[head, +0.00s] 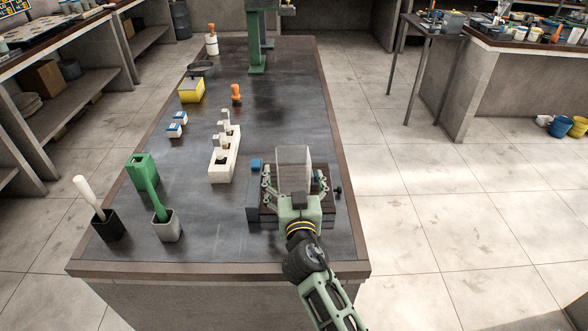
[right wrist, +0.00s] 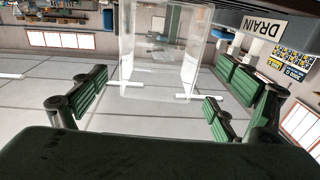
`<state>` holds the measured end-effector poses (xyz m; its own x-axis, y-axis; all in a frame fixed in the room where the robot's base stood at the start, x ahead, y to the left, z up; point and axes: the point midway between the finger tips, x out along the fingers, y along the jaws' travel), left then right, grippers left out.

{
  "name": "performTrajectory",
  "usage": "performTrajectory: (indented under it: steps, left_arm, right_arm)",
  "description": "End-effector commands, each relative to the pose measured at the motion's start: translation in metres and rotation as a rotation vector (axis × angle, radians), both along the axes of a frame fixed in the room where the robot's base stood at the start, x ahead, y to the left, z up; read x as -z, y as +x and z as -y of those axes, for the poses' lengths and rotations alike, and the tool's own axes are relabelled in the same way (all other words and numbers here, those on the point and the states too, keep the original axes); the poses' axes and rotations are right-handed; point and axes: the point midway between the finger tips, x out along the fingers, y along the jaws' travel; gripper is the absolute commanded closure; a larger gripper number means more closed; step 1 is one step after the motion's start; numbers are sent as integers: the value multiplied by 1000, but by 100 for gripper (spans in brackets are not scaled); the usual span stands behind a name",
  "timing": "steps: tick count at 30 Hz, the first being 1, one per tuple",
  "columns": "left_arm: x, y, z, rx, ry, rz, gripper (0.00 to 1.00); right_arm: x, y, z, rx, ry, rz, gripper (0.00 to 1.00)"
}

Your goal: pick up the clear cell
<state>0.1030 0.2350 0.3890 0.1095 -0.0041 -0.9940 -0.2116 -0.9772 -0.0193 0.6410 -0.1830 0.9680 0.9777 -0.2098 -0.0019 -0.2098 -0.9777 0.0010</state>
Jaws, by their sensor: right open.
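The clear cell (head: 293,160) is a see-through upright box at the dark stand (head: 254,214) near the front right of the bench. In the right wrist view the clear cell (right wrist: 160,55) stands ahead of the palm, toward the far ends of the fingers. My right gripper (head: 294,178) is open, with its green fingers spread to either side of the cell's lower part. In the right wrist view there are gaps beside the cell, and I see no grip on it. The stand partly hides behind my gripper. My left gripper is out of view.
A yellow box (head: 191,91) is farther back. A DRAIN label (right wrist: 264,25) shows beside the cell.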

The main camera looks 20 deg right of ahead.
Motion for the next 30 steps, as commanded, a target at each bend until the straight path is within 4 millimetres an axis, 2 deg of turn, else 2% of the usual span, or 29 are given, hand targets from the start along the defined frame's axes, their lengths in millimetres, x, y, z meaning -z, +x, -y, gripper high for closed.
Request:
performTrajectory:
  steps: [4, 9, 15, 19, 22, 30]
  left_arm:
    - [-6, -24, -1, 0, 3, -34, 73]
    - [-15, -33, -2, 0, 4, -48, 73]
    - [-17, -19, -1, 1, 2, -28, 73]
    - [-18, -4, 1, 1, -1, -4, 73]
    - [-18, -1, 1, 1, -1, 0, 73]
    - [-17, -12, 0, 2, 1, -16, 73]
  right_arm:
    - [-3, 16, 4, 0, -1, 0, 9]
    - [-2, 39, 11, 0, -2, 0, 9]
    - [1, 56, 14, 0, 1, -1, 9]
    - [2, 56, 14, 0, 1, -1, 9]
    - [1, 56, 14, 0, 1, -1, 9]
    - [1, 56, 14, 0, 1, -1, 33]
